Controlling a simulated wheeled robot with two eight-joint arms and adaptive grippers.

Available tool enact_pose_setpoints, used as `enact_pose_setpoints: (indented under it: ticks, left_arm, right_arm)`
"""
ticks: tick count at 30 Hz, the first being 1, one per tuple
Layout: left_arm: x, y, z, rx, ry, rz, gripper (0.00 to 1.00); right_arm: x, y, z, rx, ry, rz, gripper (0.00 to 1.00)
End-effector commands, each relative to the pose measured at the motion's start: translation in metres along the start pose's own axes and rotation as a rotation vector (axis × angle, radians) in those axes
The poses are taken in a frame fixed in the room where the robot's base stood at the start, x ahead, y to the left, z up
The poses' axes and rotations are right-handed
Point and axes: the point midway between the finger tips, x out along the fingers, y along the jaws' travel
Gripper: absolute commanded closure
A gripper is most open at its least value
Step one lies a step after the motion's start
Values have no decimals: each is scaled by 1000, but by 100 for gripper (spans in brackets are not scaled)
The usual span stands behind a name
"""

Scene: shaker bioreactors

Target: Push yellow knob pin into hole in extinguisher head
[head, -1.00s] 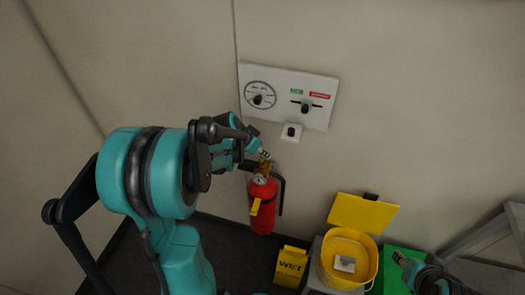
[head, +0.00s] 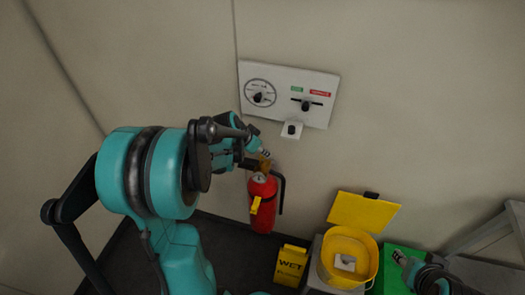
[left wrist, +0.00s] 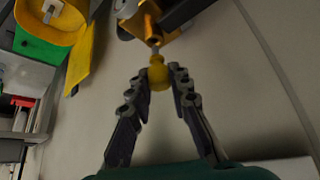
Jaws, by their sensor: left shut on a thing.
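The red fire extinguisher (head: 262,205) hangs upright on the wall, with a brassy head (head: 264,164) and a black hose on its right. My left gripper (head: 262,153) is at the extinguisher head. In the left wrist view my left gripper (left wrist: 160,76) is shut on the yellow knob (left wrist: 159,75). The knob's grey pin (left wrist: 155,53) points at the brassy head (left wrist: 153,38), and its tip meets or nearly meets it. I cannot tell how deep the pin sits. My right gripper (head: 402,258) is at the lower right, its fingers too small to read.
A wall panel (head: 318,88) with a dial and switch is just above the left gripper. A yellow bucket (head: 368,248) with its lid open, a yellow box (head: 291,265) and a green box (head: 398,262) stand below right. The wall right of the extinguisher is clear.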

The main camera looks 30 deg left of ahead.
Motion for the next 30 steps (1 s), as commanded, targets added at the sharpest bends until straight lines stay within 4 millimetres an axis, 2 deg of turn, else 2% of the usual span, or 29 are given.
enact_pose_setpoints:
  ticks: [30]
  left_arm:
    - [9,0,6,0,0,0,96]
  right_arm:
    - [8,0,5,0,0,0,60]
